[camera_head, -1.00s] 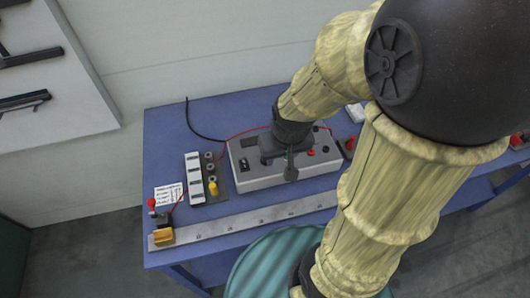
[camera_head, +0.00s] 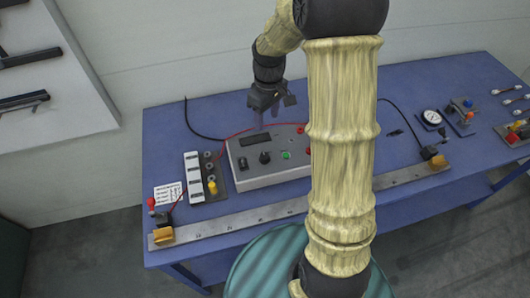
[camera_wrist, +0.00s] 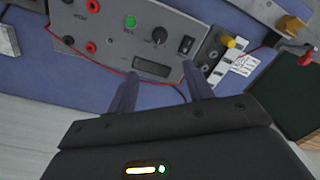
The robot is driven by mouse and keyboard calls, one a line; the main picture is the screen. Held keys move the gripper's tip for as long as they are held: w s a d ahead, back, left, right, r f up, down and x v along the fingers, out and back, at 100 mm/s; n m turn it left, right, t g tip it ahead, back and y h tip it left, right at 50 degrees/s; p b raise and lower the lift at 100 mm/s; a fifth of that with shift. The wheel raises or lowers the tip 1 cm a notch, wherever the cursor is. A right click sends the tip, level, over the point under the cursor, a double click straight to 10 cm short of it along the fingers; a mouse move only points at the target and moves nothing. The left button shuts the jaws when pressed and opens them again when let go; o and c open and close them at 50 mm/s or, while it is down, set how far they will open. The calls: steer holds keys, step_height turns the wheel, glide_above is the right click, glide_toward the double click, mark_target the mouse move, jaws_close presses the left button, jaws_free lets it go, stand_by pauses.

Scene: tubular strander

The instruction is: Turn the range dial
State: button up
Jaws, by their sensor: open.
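The grey instrument box (camera_head: 275,172) sits on the blue bench. Its black round dial (camera_head: 265,158) is on the top panel, between a black rocker switch (camera_head: 242,163) and a green button (camera_head: 286,155). In the wrist view the dial (camera_wrist: 159,36) has a pale pointer mark, and a dark display (camera_wrist: 152,67) lies nearer my gripper. My gripper (camera_head: 274,110) is open and empty, above the box's back edge and apart from the dial. In the wrist view its fingertips (camera_wrist: 160,75) are spread on either side of the display. My arm hides the box's right end in the head view.
A strip with a yellow-capped terminal (camera_head: 212,187) stands left of the box. A long metal ruler bar (camera_head: 250,217) with clamps runs along the front. A red wire (camera_head: 225,143) passes behind the box. A gauge (camera_head: 431,117) stands at the right. The bench behind is mostly clear.

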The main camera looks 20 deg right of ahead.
steer(key=p, duration=0.4)
glide_toward(265, 156)
steer(key=f, duration=0.8)
steer(key=shift+s+a+f, duration=0.1)
steer(key=shift+a+f, duration=0.1)
steer(key=shift+f, duration=0.1)
steer(key=shift+c, duration=0.3)
steer(key=c, duration=0.9)
